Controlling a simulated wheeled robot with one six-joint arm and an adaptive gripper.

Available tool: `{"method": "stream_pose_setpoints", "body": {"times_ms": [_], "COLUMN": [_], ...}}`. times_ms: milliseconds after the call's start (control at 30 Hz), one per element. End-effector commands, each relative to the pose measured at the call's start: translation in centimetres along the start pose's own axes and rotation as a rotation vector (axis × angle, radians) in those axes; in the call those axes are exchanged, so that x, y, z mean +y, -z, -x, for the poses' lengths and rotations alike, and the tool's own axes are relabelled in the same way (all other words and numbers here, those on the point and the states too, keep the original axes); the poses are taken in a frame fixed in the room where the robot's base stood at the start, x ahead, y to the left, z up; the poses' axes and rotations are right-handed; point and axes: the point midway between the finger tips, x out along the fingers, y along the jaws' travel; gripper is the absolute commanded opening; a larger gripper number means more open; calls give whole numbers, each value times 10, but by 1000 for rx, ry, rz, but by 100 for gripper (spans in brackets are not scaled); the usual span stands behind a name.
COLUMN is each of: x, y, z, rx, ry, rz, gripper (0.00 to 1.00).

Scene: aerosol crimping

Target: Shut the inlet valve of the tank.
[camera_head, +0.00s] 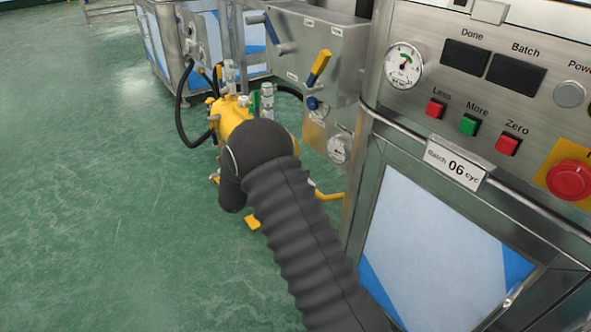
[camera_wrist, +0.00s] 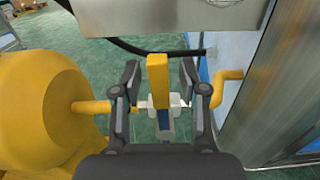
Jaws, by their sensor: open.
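The yellow tank (camera_wrist: 45,100) fills the left of the wrist view; it also shows in the head view (camera_head: 233,113), partly behind my arm. A yellow pipe (camera_wrist: 92,107) runs from it to a pale valve body (camera_wrist: 174,103). The valve's handle (camera_wrist: 158,82), yellow with a blue part below, stands upright in the wrist picture, across the line of the pipe. My gripper (camera_wrist: 160,70) is open, with one finger on each side of the handle. Gaps show between fingers and handle. In the head view my arm hides the gripper and this valve.
A steel panel (camera_head: 318,50) with another yellow-and-blue lever (camera_head: 320,68) stands beside the tank. A steel cabinet (camera_head: 480,75) with gauge and buttons is at right. A black hose (camera_wrist: 150,50) crosses behind the valve. The green floor (camera_head: 100,200) at left is clear.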

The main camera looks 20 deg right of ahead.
Motion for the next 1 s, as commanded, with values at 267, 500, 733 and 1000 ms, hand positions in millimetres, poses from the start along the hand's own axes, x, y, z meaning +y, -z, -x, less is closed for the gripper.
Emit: {"method": "stream_pose_setpoints", "body": {"times_ms": [267,500,733,1000], "x": [3,5,6,6], "y": [-2,-1,-1,-1], "z": [27,63,82,85], "rx": [-12,-17,-16,-17], "ry": [-1,0,1,0], "rz": [4,6,7,7], "gripper": [43,43,43,43]}}
